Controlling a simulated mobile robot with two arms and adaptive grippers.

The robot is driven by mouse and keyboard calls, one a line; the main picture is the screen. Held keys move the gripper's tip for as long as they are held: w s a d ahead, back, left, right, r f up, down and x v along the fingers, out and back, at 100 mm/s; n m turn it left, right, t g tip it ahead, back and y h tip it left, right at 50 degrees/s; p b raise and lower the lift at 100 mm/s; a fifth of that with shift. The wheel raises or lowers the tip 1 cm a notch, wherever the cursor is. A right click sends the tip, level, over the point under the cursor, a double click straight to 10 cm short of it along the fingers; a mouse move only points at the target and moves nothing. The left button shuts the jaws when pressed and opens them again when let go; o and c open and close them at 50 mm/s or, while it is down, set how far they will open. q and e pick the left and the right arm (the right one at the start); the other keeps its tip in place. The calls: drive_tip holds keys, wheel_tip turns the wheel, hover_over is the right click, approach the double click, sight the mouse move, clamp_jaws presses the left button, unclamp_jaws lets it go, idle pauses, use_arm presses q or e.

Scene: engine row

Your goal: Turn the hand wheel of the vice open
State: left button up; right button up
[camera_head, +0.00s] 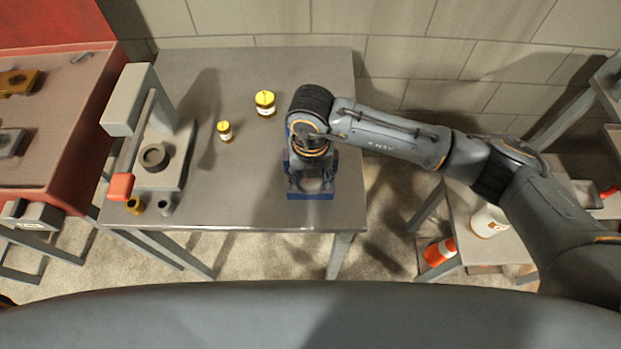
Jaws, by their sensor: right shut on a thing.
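The blue vice (312,194) stands at the right front edge of the grey table (235,190). My right arm comes in from the right, and my right gripper (311,178) points down over the vice. The gripper is shut on a part of the vice. The hand wheel itself is hidden under the gripper and wrist, so its angle cannot be seen. My left gripper is out of view.
A grey press (160,135) with a red-ended lever stands at the table's left. Two yellow-capped jars (265,103) stand near the middle. Two small cups (135,205) are at the front left edge.

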sight(311, 181)
drive_tip(key=shift+r, duration=0.1)
drive_tip(key=o, duration=0.9)
wheel_tip(311, 181, up, 12)
idle(0.6)
